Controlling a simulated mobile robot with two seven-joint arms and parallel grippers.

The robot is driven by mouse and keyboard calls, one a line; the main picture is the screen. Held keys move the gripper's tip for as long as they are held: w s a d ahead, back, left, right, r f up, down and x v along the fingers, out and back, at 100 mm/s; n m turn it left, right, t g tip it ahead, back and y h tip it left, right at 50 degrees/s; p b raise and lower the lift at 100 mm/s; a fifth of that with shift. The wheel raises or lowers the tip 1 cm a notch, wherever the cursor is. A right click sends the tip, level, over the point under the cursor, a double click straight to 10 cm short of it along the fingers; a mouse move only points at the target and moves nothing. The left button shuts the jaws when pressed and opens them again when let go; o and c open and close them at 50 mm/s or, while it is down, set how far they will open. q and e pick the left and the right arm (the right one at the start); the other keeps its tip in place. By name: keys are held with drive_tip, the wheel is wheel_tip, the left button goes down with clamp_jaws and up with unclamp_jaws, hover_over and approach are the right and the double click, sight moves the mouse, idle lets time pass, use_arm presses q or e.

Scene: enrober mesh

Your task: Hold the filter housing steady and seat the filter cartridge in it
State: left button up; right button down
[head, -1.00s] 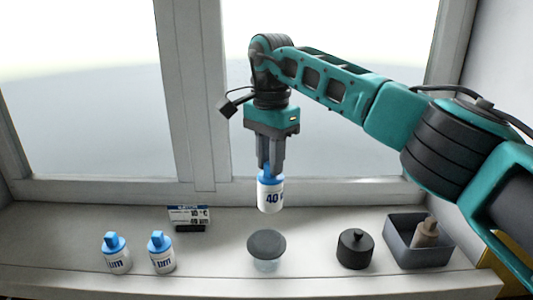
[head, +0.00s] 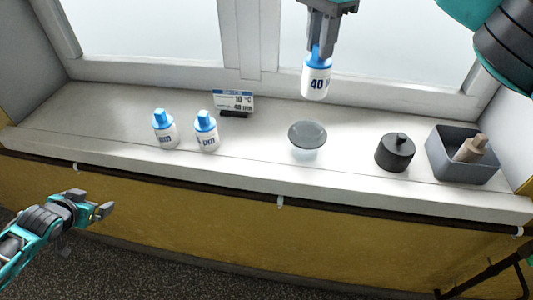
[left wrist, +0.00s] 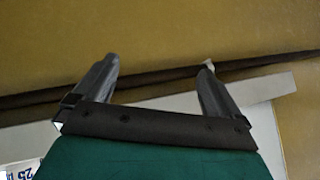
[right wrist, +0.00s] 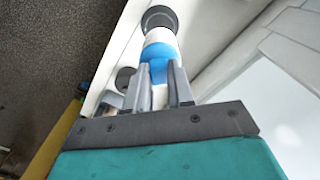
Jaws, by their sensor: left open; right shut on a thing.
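The filter cartridge (head: 316,82), white with a blue cap and the number 40, hangs upright from my right gripper (head: 320,42). The gripper is shut on its cap; this also shows in the right wrist view (right wrist: 161,50). The filter housing (head: 307,138), a clear cup with a dark round top, stands on the sill below the cartridge, apart from it. Its round top shows beyond the cartridge in the right wrist view (right wrist: 158,17). My left gripper (head: 94,203) is open and empty, low at the left in front of the yellow panel, away from the housing.
Two similar blue-capped cartridges (head: 165,133) (head: 206,135) stand left on the sill near a small printed card (head: 233,101). A black knobbed lid (head: 396,154) and a grey bin (head: 438,155) holding a brownish piece (head: 470,149) are to the right. The window is behind.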

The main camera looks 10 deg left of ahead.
use_arm(q)
drive_tip(key=w+a+r+n+t+y, duration=0.1)
drive_tip(key=w+a+r, duration=0.3)
drive_tip(key=a+r, duration=0.35)
drive_tip(key=w+a+r+n+y, duration=0.1)
drive_tip(key=w+a+r+y, duration=0.15)
drive_tip(key=a+r, duration=0.5)
drive_tip(key=w+d+r+m+t+h, duration=0.25)
drive_tip(key=w+d, duration=0.25)
drive_tip(key=d, duration=0.6)
drive_tip(key=w+d+r+m+t+h, duration=0.1)
drive_tip(key=w+d+r+t+h, duration=0.25)
drive_tip(key=d, duration=0.75)
drive_tip(key=w+d+r+m+t+h, duration=0.15)
drive_tip(key=w+d+r+h, duration=0.35)
drive_tip(key=d, duration=0.6)
drive_tip(key=d+m, duration=0.2)
drive_tip(key=d, duration=0.8)
drive_tip(key=m+g+h, duration=0.1)
drive_tip(key=g+h, duration=0.3)
drive_tip(key=g, duration=0.2)
approach(301, 145)
drive_tip(key=x, duration=0.4)
drive_tip(key=a+x, duration=0.1)
drive_tip(key=x, duration=0.3)
drive_tip(key=f+x, duration=0.1)
drive_tip(key=x, duration=0.3)
drive_tip(key=shift+w+a+f, duration=0.1)
drive_tip(key=shift+w+f, duration=0.05)
drive_tip(key=shift+w, duration=0.2)
